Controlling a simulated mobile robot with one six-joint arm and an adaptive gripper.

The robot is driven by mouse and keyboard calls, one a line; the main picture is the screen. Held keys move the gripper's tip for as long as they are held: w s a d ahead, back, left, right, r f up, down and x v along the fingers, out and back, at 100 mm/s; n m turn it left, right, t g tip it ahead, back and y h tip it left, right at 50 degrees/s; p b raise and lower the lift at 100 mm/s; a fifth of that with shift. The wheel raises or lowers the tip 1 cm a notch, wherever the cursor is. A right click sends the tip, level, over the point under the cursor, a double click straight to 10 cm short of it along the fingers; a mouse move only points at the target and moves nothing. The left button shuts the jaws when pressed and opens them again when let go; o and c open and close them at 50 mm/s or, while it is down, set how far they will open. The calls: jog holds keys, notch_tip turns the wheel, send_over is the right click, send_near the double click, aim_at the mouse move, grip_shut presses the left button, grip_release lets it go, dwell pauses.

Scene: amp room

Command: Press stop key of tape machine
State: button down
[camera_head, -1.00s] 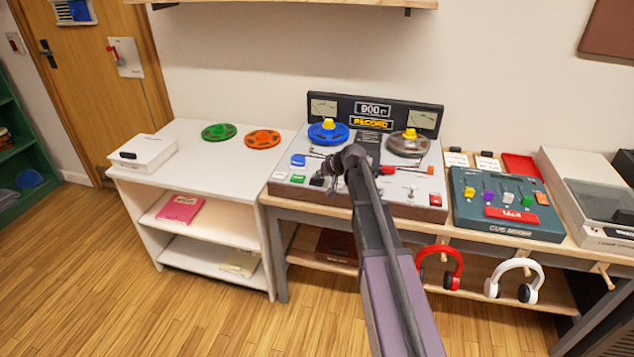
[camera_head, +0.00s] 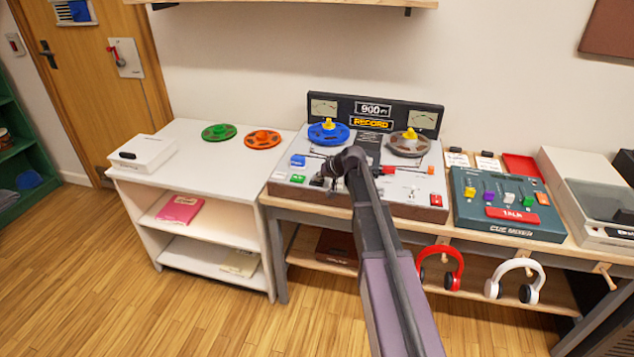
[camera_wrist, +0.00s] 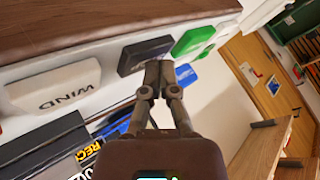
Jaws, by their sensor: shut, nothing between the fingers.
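The tape machine (camera_head: 411,190) stands on the wooden bench, with blue and grey reels on top and "RECORD" lit on its panel. In the wrist view, a black key (camera_wrist: 143,54) lies between a green key (camera_wrist: 193,40) and a white "WIND" key (camera_wrist: 58,92). No stop label is readable on the keys in view. My gripper (camera_wrist: 159,72) is shut and empty, its tips at the edge of the black key. I cannot tell whether they touch it. In the head view my arm hides part of the key row, but the black key (camera_head: 317,181) shows.
A blue key (camera_head: 298,160) sits behind the green one, and a red key (camera_head: 436,200) is at the machine's right front. The cue mixer (camera_head: 507,205) stands to the right. Red headphones (camera_head: 455,262) hang below the bench. A white shelf unit (camera_head: 175,175) adjoins on the left.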

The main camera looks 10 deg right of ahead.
aim_at(318, 182)
jog(key=shift+f, duration=0.2)
jog(key=shift+r, duration=0.15)
dwell(0.4)
jog(key=shift+r+p, duration=0.75)
jog(key=shift+r, duration=0.05)
notch_tip(318, 182, up, 5)
jog(key=p, duration=0.5)
dwell(1.5)
